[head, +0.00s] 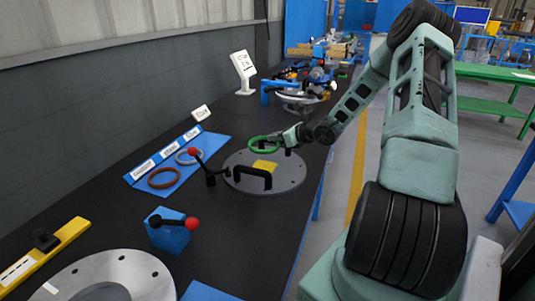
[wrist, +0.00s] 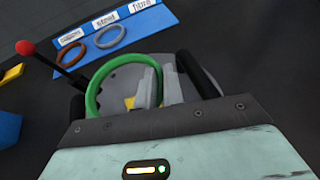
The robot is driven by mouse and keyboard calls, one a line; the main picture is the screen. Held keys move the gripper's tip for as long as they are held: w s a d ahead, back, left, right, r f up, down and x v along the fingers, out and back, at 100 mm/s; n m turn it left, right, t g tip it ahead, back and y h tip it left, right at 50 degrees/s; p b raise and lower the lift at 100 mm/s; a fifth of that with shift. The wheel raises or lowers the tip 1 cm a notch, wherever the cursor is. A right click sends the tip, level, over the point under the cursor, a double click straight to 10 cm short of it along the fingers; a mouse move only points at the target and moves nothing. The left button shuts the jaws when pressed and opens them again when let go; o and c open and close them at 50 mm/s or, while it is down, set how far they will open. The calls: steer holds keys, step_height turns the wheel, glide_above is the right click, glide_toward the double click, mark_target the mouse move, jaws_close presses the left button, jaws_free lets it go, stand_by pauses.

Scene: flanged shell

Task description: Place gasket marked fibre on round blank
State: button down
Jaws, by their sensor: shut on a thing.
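My gripper (head: 285,139) is shut on the green ring gasket (head: 251,147), gripping its right side in the head view. The wrist view shows the green ring (wrist: 92,98) between the fingers (wrist: 158,88). The ring is held over the round blank (head: 292,176), a grey disc with black handles and a yellow patch. It looks raised above the disc; the exact gap is hard to tell. The blue board (wrist: 172,17) has labels that seem to read copper, steel and fibre. The place by the fibre label (wrist: 143,5) is empty.
A brown ring (head: 163,178) and a grey ring (head: 188,156) lie on the blue board. A red-knobbed lever (head: 209,172) stands at the disc's left edge. A blue block with another red-knobbed lever (head: 170,233) and a large flanged ring (head: 135,275) are nearer. Bare black bench lies between.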

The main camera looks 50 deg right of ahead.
mark_target(275, 161)
step_height(275, 161, down, 8)
steer(key=shift+r, duration=0.1)
stand_by(0.4)
steer(key=c, duration=1.5)
jaws_free()
steer(key=shift+f, duration=0.2)
